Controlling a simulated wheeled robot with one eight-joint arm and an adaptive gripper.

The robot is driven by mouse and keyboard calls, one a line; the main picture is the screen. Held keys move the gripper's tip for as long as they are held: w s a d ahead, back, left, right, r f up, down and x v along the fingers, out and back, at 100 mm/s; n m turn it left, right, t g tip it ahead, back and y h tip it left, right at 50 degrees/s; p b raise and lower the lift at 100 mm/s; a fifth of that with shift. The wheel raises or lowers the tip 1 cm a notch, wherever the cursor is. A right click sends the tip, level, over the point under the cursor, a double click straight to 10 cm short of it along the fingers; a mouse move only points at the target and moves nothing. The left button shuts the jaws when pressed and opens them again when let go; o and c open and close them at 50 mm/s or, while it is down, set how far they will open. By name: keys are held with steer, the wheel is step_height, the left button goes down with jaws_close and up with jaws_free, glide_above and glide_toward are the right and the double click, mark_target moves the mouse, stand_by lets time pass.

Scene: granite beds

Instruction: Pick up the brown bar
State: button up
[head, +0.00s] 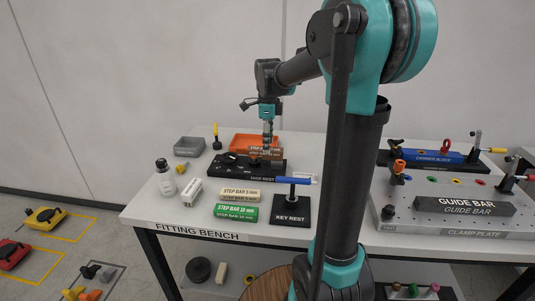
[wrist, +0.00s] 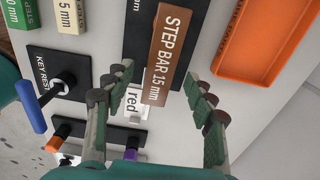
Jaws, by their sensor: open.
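The brown bar (wrist: 176,45), lettered "STEP BAR 15 mm", lies partly across a dark rest in the wrist view. It also shows in the head view (head: 276,152), behind the black rest's label and partly hidden by my gripper. My gripper (wrist: 157,75) is open and empty, its two fingers spread to the left and right of the bar's near end, with gaps on both sides. In the head view my gripper (head: 267,146) points down at the bar. Whether the fingertips are at the bar's height, I cannot tell.
An orange tray (wrist: 289,12) lies right of the bar. Cream (head: 240,195) and green (head: 236,212) step bars lie on the bench front. A key rest (head: 291,208) with a blue-handled tool stands nearby. A clamp plate (head: 400,222) carries a guide bar at right.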

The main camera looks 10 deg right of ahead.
steer(key=shift+a+f, duration=0.1)
steer(key=shift+f, duration=1.6)
jaws_close()
steer(key=shift+r, duration=0.1)
